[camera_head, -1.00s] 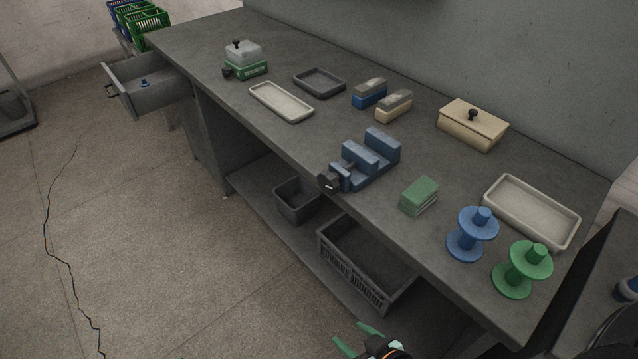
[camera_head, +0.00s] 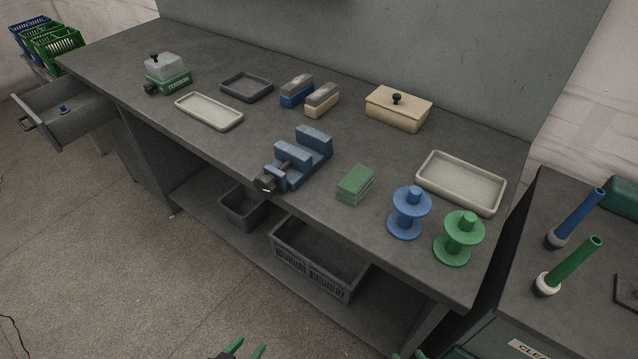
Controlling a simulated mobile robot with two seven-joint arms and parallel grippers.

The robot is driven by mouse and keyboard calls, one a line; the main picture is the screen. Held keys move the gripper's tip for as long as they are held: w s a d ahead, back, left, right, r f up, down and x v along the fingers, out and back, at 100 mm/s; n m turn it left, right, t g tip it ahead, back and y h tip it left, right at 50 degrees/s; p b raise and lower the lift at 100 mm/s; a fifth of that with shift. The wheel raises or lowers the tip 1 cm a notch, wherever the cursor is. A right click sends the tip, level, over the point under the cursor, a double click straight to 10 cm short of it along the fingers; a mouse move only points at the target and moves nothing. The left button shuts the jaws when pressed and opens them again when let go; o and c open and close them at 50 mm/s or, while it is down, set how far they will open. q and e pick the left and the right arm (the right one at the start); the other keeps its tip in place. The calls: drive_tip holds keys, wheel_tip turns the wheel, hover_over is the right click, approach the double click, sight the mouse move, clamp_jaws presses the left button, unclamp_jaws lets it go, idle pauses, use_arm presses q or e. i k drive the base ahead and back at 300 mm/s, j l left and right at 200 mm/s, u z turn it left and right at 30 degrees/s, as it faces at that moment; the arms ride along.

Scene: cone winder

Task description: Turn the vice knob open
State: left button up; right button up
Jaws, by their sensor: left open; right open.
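The blue vice (camera_head: 313,146) sits at the front edge of the grey workbench, with a gap between its jaw blocks. Its dark knob (camera_head: 266,184) with a pale mark faces the front, at the bench's edge. My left gripper (camera_head: 246,350) is at the bottom edge of the view, its green fingertips apart and empty, well below and in front of the vice. My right gripper (camera_head: 410,355) shows only as green tips at the bottom edge, further right. Neither gripper touches the vice or the knob.
A crate (camera_head: 318,262) sits on the shelf below. A side cabinet (camera_head: 520,250) bears blue and green rods.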

sight(266, 185)
drive_tip(key=j+z, duration=0.1)
drive_tip(key=z, duration=0.35)
drive_tip(key=j+z, duration=0.1)
drive_tip(key=z, duration=0.35)
drive_tip(key=j+z, duration=0.15)
drive_tip(key=z, duration=0.35)
drive_tip(key=j+z, duration=0.2)
drive_tip(key=z, duration=0.15)
drive_tip(key=k+j+z, duration=0.1)
drive_tip(key=j+z, duration=0.35)
drive_tip(key=z, duration=0.25)
drive_tip(key=k+j+z, duration=0.6)
drive_tip(key=z, duration=0.15)
